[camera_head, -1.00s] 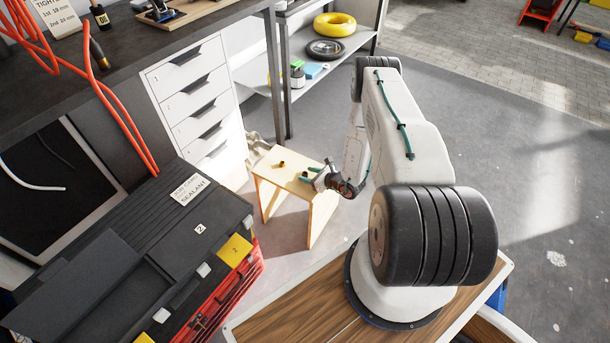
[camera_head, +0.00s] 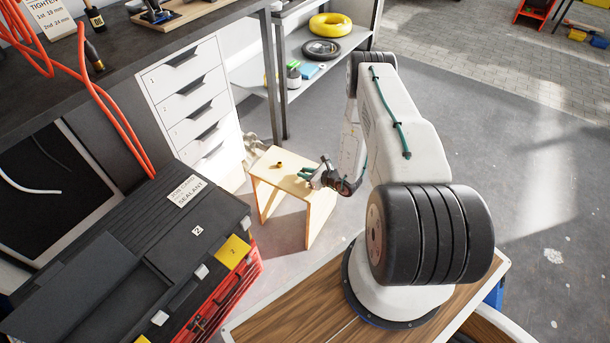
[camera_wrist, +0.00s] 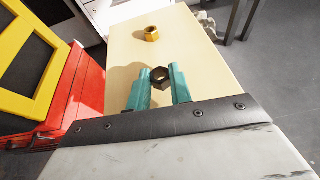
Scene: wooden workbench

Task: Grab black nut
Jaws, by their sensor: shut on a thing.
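My gripper (camera_wrist: 160,80) has teal fingers, and in the wrist view they are shut on the black nut (camera_wrist: 160,74), a dark hexagonal ring at the fingertips. In the head view my gripper (camera_head: 308,173) is at the right side of the small wooden stool (camera_head: 272,182), close to its top. The nut is too small to make out there. I cannot tell whether the nut touches the stool top. A brass-coloured nut (camera_wrist: 151,33) lies on the stool beyond the fingers, and it also shows in the head view (camera_head: 279,165).
A black and red toolbox (camera_head: 215,270) stands at the left. A white drawer cabinet (camera_head: 195,105) and a metal shelf (camera_head: 318,62) with a yellow ring (camera_head: 331,25) stand behind the stool. Grey floor is open to the right.

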